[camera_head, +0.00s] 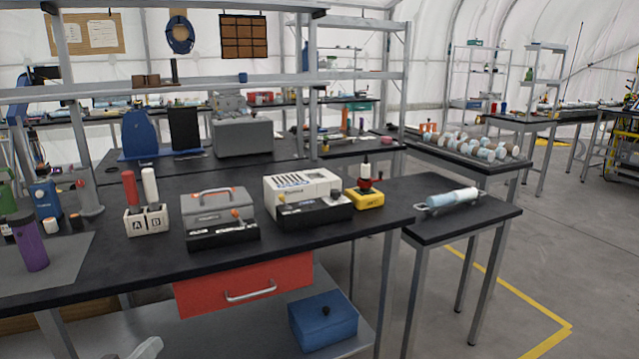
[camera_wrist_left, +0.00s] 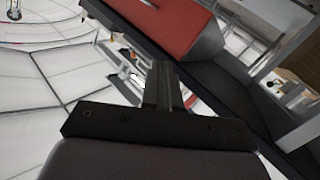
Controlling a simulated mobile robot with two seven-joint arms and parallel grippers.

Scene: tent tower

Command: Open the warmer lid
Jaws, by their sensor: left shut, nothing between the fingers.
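My left gripper (camera_wrist_left: 162,85) is shut and empty in the left wrist view. In the head view only a grey part, apparently of my left arm or gripper, shows at the bottom edge, low in front of the table and well away from the warmer. My right gripper is not in view.
A white machine (camera_head: 300,187) with a black front stands right of the warmer; a white A/B holder (camera_head: 146,219) stands left. A red drawer (camera_head: 245,284) is under the tabletop, and a blue box (camera_head: 322,322) is on the lower shelf. The table in front of the warmer is narrow but clear.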

